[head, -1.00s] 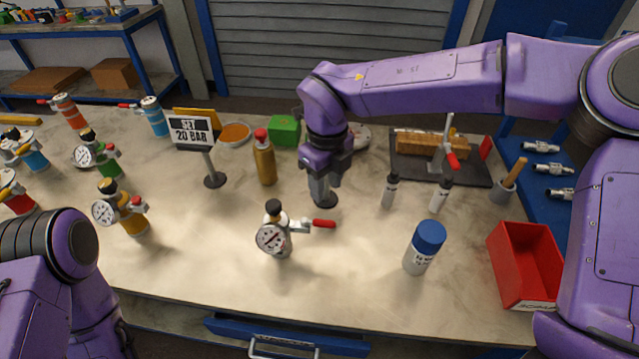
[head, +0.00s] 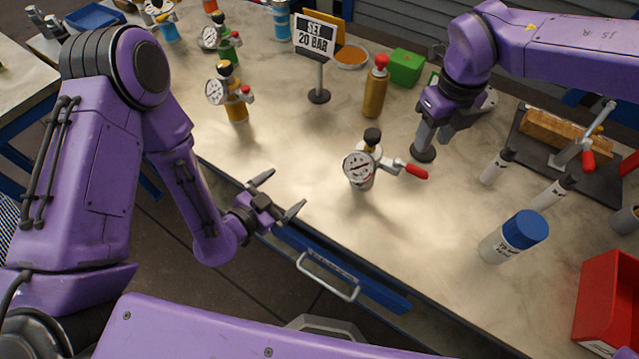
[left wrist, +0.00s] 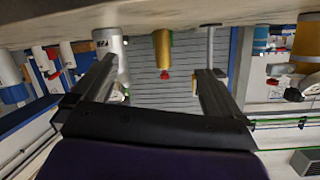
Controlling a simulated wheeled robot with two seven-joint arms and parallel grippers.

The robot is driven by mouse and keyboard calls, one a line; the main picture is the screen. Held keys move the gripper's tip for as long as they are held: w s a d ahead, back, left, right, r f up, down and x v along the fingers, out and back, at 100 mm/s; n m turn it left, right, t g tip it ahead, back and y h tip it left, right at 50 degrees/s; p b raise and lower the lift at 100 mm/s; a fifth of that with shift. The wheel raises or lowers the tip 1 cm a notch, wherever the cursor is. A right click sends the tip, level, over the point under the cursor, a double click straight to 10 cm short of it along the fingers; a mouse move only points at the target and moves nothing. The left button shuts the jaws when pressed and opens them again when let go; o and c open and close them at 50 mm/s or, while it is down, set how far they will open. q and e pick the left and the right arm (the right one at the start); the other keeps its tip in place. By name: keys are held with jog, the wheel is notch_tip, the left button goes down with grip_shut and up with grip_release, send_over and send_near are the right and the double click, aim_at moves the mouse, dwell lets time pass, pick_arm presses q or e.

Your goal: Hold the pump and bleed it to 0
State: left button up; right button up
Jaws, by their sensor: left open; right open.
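The pump (head: 361,172) stands upright mid-table, with a white dial gauge, a black knob on top and a red-handled lever (head: 416,171) pointing right. The gauge reading is too small to tell. My left gripper (head: 279,196) is open and empty by the table's front edge, left of the pump and apart from it. In the left wrist view, which is upside down, a silver body that looks like the pump (left wrist: 112,52) shows near one finger.
A sign reading SET 20 BAR (head: 314,37), a gold bottle (head: 375,93) and a green box (head: 407,67) stand behind. Other gauged vessels, one orange (head: 236,108), stand left. A blue-capped can (head: 515,237) and a red bin (head: 609,300) are right.

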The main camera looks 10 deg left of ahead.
aim_at(352, 170)
pick_arm(q)
jog(key=d+r+m+g+h, duration=0.1)
jog(key=d+r+m+h, duration=0.4)
jog(key=d+m+h, duration=0.3)
jog(key=shift+y, duration=0.5)
jog(key=x, duration=1.1)
jog(key=shift+s+d+r, duration=0.15)
jog(key=shift+s+d, duration=0.15)
jog(key=shift+s, duration=0.05)
jog(key=c, duration=1.3)
jog(key=shift+c, duration=0.2)
